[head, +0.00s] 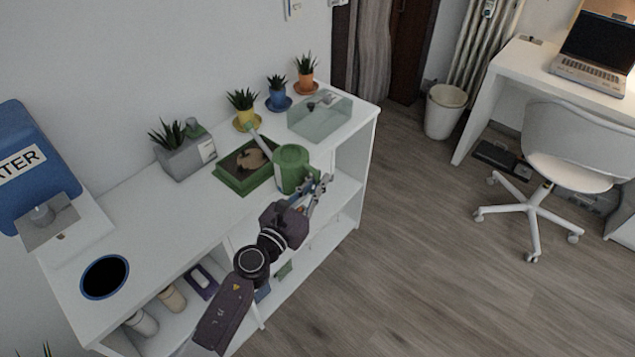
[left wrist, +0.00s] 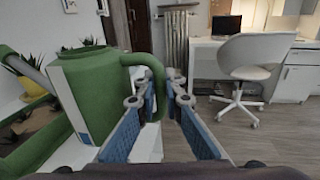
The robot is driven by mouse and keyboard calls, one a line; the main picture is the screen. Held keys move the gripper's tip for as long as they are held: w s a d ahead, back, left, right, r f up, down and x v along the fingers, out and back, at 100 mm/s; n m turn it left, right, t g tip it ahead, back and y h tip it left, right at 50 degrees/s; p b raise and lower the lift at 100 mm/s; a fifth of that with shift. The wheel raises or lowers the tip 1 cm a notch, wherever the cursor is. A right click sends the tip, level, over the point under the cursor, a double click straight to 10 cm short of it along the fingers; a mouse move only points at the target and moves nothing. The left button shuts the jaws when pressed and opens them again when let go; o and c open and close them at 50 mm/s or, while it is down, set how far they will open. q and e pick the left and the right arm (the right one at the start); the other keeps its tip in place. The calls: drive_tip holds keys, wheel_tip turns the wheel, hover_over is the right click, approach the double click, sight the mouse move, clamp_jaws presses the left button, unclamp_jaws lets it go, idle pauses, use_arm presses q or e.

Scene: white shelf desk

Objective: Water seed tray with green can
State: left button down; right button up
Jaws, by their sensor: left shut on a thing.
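The green watering can (head: 291,168) is at the front edge of the white shelf desk's top, its spout pointing back and left over the green seed tray (head: 229,179). The tray holds dark soil with a lighter brown patch. My left gripper (head: 318,187) is shut on the can's handle, which shows between the blue-padded fingers (left wrist: 162,100) in the left wrist view. The can (left wrist: 95,85) looks close to upright there. Whether its base is clear of the desk top, I cannot tell. My right gripper is not in view.
Behind the tray are a grey planter (head: 185,156), yellow (head: 243,118), blue (head: 278,100) and orange (head: 306,84) pots, and a clear box (head: 320,121). A blue water tank (head: 30,165) and a dark round opening (head: 105,276) are at left. The desk top between is clear.

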use_arm(q)
drive_tip(key=shift+r, duration=0.1)
wheel_tip(320, 180, up, 3)
drive_tip(key=n+p, duration=0.2)
drive_tip(key=p, duration=0.3)
drive_tip(key=shift+d, duration=0.15)
drive_tip(key=shift+s+d+r+n+p, duration=0.1)
drive_tip(key=shift+r+n+p, duration=0.45)
drive_tip(key=shift+p, duration=0.75)
drive_tip(key=shift+f, duration=0.2)
